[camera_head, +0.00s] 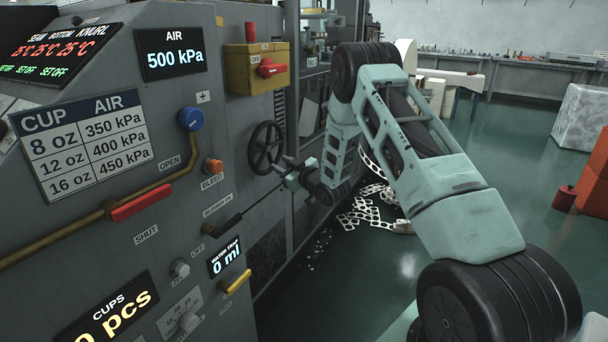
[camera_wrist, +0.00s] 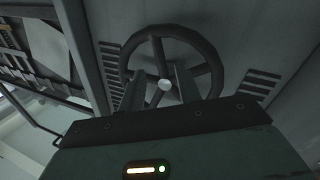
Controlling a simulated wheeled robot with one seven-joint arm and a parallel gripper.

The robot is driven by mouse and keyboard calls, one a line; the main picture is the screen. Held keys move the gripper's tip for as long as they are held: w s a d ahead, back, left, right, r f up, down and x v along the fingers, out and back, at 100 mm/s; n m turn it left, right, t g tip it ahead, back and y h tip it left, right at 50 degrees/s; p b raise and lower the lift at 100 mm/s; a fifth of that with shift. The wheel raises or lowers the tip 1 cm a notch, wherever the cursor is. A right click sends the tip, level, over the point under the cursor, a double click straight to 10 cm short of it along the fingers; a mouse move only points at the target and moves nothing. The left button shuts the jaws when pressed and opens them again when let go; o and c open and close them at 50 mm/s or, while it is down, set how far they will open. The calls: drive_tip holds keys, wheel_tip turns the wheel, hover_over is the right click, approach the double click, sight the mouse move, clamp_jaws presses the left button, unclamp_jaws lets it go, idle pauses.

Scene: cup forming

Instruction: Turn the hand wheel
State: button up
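The black hand wheel (camera_head: 266,147) is a spoked ring on the grey machine's side, below the yellow switch box. In the wrist view the hand wheel (camera_wrist: 170,31) fills the upper middle, with its pale round hub between my fingers. My gripper (camera_head: 284,166) is close in front of the wheel's lower right part in the head view. In the wrist view my gripper (camera_wrist: 161,72) has its two dark fingers apart, pointing at the wheel, one on each side of the hub. Whether the fingertips touch the spokes or rim cannot be told.
The yellow box (camera_head: 254,68) with a red rotary switch sits above the wheel. A blue knob (camera_head: 191,118), an orange bleed button (camera_head: 213,166) and a red-handled valve lever (camera_head: 142,203) are on the panel to the left. Scrap strips (camera_head: 368,208) lie on the floor behind my arm.

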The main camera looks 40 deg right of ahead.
drive_tip(key=s, duration=1.1)
drive_tip(key=shift+d, duration=0.35)
drive_tip(key=shift+w, duration=0.1)
